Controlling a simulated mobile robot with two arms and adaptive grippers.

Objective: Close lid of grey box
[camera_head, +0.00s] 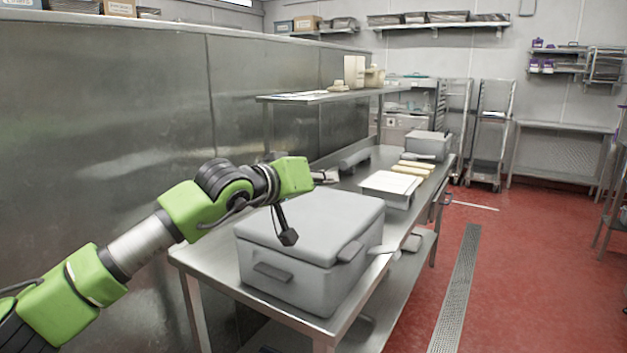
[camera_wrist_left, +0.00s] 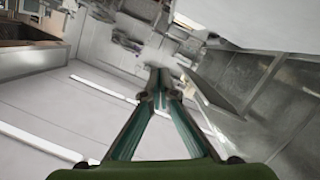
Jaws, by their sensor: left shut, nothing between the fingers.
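The grey box (camera_head: 285,285) stands on the near end of the steel table. Its grey lid (camera_head: 315,215) lies flat across the top and looks closed; the back edge is partly hidden by my left arm. Dark handles or latches show on the front and right sides. My left gripper (camera_head: 326,176) is above and behind the lid, partly hidden by the green wrist. In the left wrist view its fingers (camera_wrist_left: 158,85) meet at the tips with nothing between them. I cannot tell whether it touches the lid. My right gripper is not in view.
The steel table (camera_head: 210,262) runs back with a pale tray (camera_head: 390,183) and another grey box (camera_head: 427,145) farther along. A raised shelf (camera_head: 300,97) stands behind it. A tall metal wall (camera_head: 110,120) is on the left. The red floor (camera_head: 530,270) at the right is clear.

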